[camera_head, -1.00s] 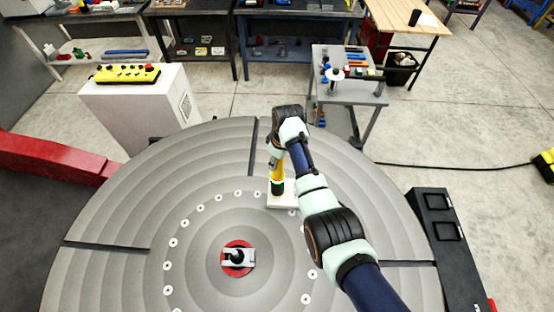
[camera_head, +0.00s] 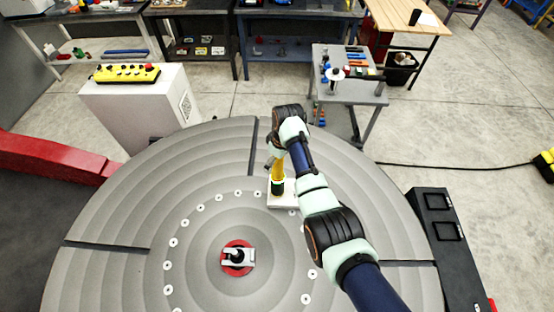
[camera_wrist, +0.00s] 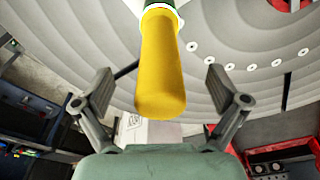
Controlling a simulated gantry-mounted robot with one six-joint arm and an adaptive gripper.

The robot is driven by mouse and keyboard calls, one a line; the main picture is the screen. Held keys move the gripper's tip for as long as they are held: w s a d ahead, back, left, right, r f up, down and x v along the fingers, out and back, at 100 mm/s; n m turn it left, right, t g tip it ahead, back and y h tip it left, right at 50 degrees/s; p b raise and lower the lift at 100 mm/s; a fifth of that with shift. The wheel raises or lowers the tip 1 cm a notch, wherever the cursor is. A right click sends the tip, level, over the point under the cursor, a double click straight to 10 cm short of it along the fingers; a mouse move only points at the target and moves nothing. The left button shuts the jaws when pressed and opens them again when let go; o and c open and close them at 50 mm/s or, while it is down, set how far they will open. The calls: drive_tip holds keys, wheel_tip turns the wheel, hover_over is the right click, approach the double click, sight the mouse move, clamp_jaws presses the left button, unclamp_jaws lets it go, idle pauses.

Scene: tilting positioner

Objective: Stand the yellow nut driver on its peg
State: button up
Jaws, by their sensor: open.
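The yellow nut driver (camera_head: 278,171) stands about upright over a white block (camera_head: 274,204) on the round table, its dark lower end with a green and white band pointing down. I cannot see the peg; the driver's lower end and my arm cover that spot. In the wrist view the yellow handle (camera_wrist: 160,70) hangs between my spread fingers, with a visible gap on each side. My gripper (camera_wrist: 160,85) is open around the handle and seems not to touch it. In the head view my gripper (camera_head: 276,156) is above the block, partly hidden by my wrist.
The large grey round table (camera_head: 130,220) has a ring of white-rimmed holes and a red-and-grey centre fixture (camera_head: 238,257). A white cabinet with a yellow control box (camera_head: 126,74) stands at the back left. A grey tool cart (camera_head: 348,92) stands behind the table.

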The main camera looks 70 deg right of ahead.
drive_tip(key=shift+r, duration=0.1)
drive_tip(key=r+p, duration=0.6)
drive_tip(key=r, duration=0.1)
drive_tip(key=shift+s, duration=0.2)
idle(0.7)
